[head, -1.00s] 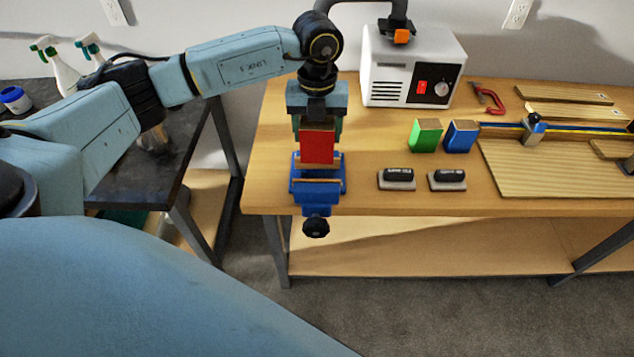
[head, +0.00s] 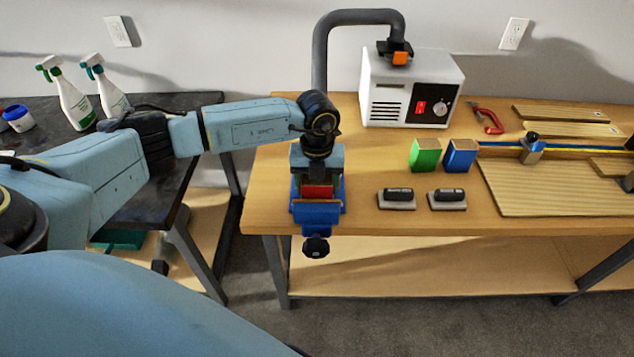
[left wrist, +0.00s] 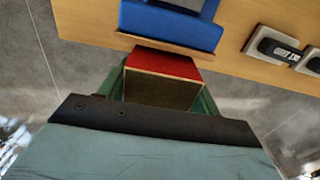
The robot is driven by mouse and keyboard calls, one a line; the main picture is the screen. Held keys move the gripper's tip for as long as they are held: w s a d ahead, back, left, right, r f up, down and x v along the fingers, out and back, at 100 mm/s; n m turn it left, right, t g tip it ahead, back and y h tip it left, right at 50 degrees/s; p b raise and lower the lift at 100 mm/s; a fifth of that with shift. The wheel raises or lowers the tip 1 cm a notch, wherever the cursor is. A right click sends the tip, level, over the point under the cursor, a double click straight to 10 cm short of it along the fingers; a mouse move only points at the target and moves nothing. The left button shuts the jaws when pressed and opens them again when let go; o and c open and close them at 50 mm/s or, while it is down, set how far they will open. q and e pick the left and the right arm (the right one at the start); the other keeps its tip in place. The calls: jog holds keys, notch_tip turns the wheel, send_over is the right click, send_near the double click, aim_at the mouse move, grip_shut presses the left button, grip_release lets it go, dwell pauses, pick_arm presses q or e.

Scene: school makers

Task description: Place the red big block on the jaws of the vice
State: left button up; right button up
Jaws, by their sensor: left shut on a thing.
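The red big block (head: 317,191) is held by my left gripper (head: 318,183), which points down over the vice. The blue vice (head: 317,215) is at the left front edge of the wooden bench, with its black knob hanging in front. The block's lower part is hidden behind the vice's front jaw, so I cannot tell whether it touches the jaws. In the left wrist view the block (left wrist: 165,66) sits between the green fingers (left wrist: 162,88), its bare wood end facing the camera. The vice (left wrist: 170,25) and its wooden jaw pad lie just beyond it.
A white machine (head: 412,90) with a grey hose stands behind the vice. A green block (head: 425,156), a blue block (head: 460,157) and two black-topped erasers (head: 397,199) are to the right. The bench around the vice is clear.

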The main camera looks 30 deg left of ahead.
pick_arm(q)
jog(key=shift+f, duration=0.1)
jog(key=o, duration=1.1)
jog(key=shift+c, duration=0.2)
notch_tip(320, 180, up, 12)
jog(key=shift+r, duration=0.15)
